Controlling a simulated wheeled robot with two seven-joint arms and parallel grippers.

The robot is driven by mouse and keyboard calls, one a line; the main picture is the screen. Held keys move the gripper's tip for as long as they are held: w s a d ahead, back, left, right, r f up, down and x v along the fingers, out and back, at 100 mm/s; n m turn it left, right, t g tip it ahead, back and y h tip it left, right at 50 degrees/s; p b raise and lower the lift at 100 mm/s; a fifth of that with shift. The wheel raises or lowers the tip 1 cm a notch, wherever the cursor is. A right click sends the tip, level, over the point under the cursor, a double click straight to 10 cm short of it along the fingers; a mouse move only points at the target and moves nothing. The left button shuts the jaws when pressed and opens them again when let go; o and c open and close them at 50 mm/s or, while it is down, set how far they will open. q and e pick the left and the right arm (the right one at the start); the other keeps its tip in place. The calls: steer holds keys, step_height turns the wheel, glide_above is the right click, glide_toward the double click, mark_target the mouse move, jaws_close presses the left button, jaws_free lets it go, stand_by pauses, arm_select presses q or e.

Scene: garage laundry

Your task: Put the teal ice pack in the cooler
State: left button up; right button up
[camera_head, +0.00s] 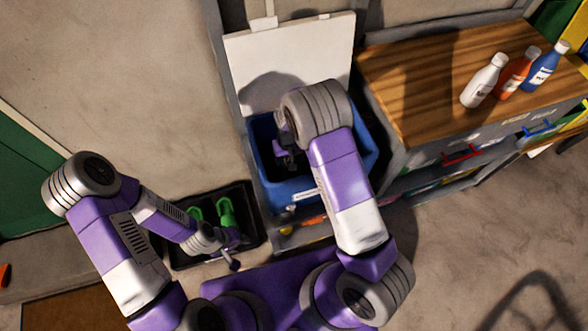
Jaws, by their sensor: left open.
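The cooler (258,133) is a blue box with its white lid (295,60) standing open against the wall. My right arm reaches over it and covers much of its inside. My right gripper (290,158) is down within the cooler's opening; its fingertips are too dark to read. I cannot make out a teal ice pack; it may be hidden by the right arm or in the dark inside of the cooler. My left gripper (234,246) is open, low over a black tray (187,262) left of the cooler.
Green items (226,211) lie in the black tray, partly behind my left gripper. A wooden-topped bench (430,75) stands right of the cooler. It carries a white bottle (483,82), an orange bottle (517,74) and a blue bottle (546,68). The floor at lower right is open.

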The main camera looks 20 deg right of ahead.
step_height(320, 180, down, 6)
steer(key=shift+f+b, duration=0.2)
steer(key=shift+b, duration=0.7)
steer(key=shift+r, duration=0.1)
steer(key=shift+f, duration=0.35)
steer(key=o, duration=1.4)
steer(key=shift+c, duration=0.2)
step_height(320, 180, up, 13)
steer(key=p, duration=0.4)
steer(key=shift+f, duration=0.15)
